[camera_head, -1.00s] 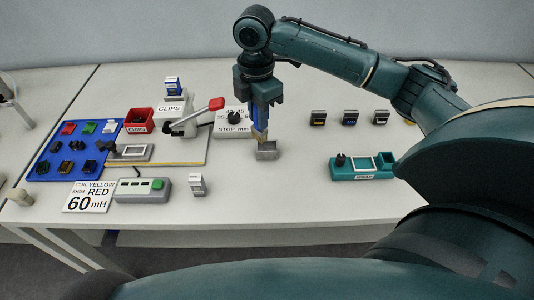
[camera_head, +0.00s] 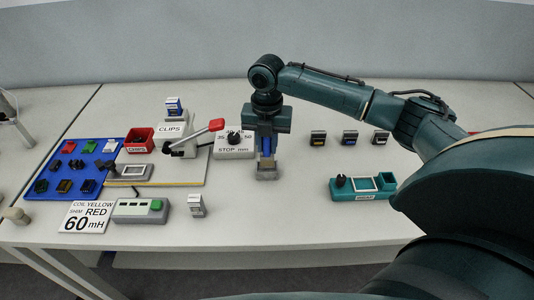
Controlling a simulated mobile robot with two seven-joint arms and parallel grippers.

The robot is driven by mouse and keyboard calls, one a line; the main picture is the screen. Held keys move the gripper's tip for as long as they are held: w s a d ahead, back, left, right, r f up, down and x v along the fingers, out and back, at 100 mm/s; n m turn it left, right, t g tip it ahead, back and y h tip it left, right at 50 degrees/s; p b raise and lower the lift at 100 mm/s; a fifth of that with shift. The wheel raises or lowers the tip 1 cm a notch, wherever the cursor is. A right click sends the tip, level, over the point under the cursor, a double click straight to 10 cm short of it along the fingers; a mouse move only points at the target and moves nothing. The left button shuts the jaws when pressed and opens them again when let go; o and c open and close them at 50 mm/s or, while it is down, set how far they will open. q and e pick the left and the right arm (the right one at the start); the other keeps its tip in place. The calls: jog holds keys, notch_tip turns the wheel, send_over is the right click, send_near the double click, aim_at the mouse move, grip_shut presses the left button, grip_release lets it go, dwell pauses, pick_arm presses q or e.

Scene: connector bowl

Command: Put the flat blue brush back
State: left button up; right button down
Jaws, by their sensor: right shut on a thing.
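The flat blue brush (camera_head: 266,160) is upright in my right gripper (camera_head: 266,148), which is shut on it. The small grey holder (camera_head: 267,175) stands on the table directly under the gripper. The brush's lower end is at or inside the holder's top; its bristles are hidden, so I cannot tell how deep it sits. My left gripper is not in view.
To the left stand the stop dial box (camera_head: 234,145), the red-handled press (camera_head: 185,146), the blue parts tray (camera_head: 40,187) and a small clip box (camera_head: 196,205). A teal fixture (camera_head: 350,195) lies to the right. The table in front of the holder is clear.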

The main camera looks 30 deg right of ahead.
aim_at(267, 155)
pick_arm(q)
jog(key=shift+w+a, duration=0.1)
pick_arm(e)
jog(key=shift+f, duration=1.8)
jog(key=shift+f, duration=0.1)
jog(key=c, duration=1.3)
grip_release()
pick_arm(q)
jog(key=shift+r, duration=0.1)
pick_arm(e)
jog(key=shift+o, duration=0.2)
jog(key=shift+r, duration=0.35)
notch_tip(267, 155, up, 11)
jog(key=shift+f+b, duration=0.2)
jog(key=shift+b, duration=0.2)
jog(key=shift+r, duration=0.45)
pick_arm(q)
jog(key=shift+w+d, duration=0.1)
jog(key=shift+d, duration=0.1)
